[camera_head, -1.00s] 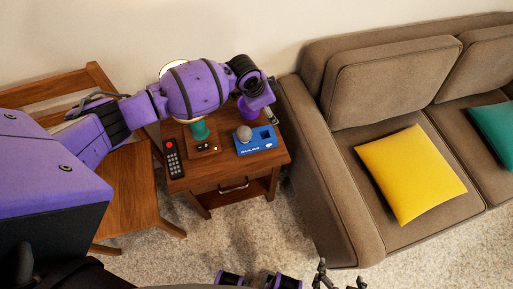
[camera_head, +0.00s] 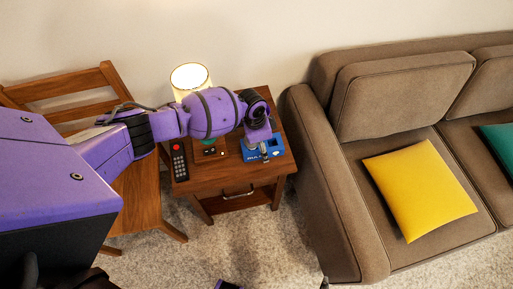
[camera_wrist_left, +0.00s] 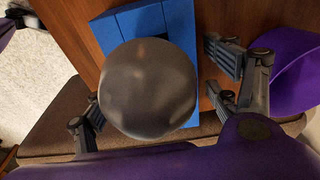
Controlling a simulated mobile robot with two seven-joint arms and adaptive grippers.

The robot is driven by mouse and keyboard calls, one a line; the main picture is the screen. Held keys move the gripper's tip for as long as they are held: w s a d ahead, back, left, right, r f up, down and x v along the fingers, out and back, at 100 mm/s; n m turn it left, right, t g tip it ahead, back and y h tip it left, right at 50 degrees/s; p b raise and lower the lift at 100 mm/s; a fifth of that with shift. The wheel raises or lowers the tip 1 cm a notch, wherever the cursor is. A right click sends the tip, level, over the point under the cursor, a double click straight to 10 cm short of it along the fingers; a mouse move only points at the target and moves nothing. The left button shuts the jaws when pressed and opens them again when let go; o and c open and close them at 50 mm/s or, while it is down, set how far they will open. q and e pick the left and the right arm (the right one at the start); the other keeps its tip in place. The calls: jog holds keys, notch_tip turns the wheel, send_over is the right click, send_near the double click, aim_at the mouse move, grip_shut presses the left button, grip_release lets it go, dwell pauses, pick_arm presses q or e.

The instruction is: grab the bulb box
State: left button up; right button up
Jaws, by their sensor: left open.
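The bulb box is a blue box (camera_head: 274,150) near the right side of the wooden side table, with a round grey bulb on top. In the left wrist view the box (camera_wrist_left: 110,33) lies beneath the large grey bulb (camera_wrist_left: 150,90), which hides much of it. My left gripper (camera_head: 262,153) is over the box in the head view. In the left wrist view its open fingers (camera_wrist_left: 155,85) stand on either side of the bulb; contact cannot be told. Of my right gripper, only a possible dark tip (camera_head: 325,283) shows at the bottom edge.
A black remote (camera_head: 179,164) lies on the side table (camera_head: 226,178), with a lit lamp (camera_head: 190,80) behind my arm. A wooden chair stands left, a brown sofa (camera_head: 325,190) right.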

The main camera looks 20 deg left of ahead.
pick_arm(q)
jog(key=shift+r, duration=0.1)
jog(key=shift+w, duration=0.1)
jog(key=c, duration=1.3)
jog(key=shift+r, duration=0.1)
